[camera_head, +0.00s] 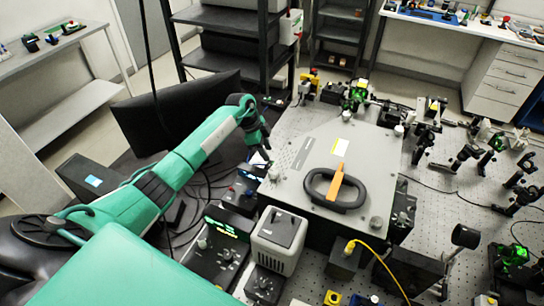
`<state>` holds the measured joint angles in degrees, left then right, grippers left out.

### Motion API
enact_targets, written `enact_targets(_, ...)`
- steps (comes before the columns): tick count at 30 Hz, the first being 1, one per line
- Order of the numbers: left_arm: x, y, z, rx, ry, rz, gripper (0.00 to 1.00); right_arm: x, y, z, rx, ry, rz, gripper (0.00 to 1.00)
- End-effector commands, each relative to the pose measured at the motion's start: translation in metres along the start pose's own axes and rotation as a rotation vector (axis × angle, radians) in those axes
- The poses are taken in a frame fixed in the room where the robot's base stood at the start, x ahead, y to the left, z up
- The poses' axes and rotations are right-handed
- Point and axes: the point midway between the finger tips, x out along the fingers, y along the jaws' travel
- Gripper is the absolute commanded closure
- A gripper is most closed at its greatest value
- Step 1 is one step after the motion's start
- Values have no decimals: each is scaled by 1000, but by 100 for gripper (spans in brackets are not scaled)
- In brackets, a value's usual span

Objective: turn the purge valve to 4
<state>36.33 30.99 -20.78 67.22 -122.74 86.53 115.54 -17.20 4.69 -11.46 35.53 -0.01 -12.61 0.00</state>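My green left arm reaches in from the left, and its dark gripper (262,152) points down by the left edge of a large grey spectrometer housing (315,150). The gap between its fingertips is too small to make out, so I cannot tell whether it is open or shut. My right gripper is not in view. I cannot tell for certain which part is the purge valve, and no dial number is readable. Dark control boxes with knobs, one with a green display (222,228), stand in front of the gripper, left of the housing.
A black ring-shaped handle (335,190) with an orange strip lies on the housing. A grey box (279,240) stands in front. Optics on posts crowd the perforated bench (440,205) at right. A dark monitor (172,115) and loose cables lie near my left arm.

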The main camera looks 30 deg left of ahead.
Motion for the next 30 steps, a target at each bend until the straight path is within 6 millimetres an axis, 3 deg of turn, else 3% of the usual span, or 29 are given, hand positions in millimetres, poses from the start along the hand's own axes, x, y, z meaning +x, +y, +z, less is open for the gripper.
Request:
enact_targets(4,28,1,-2,-2,2,5,61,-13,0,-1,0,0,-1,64)
enact_targets(9,48,0,-1,0,2,1,61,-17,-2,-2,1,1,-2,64)
enact_targets(22,57,0,0,1,1,-1,61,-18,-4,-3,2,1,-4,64)
enact_targets(28,57,0,0,1,1,-1,100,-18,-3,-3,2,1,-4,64)
enact_targets(30,57,0,0,1,1,-1,100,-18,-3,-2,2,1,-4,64)
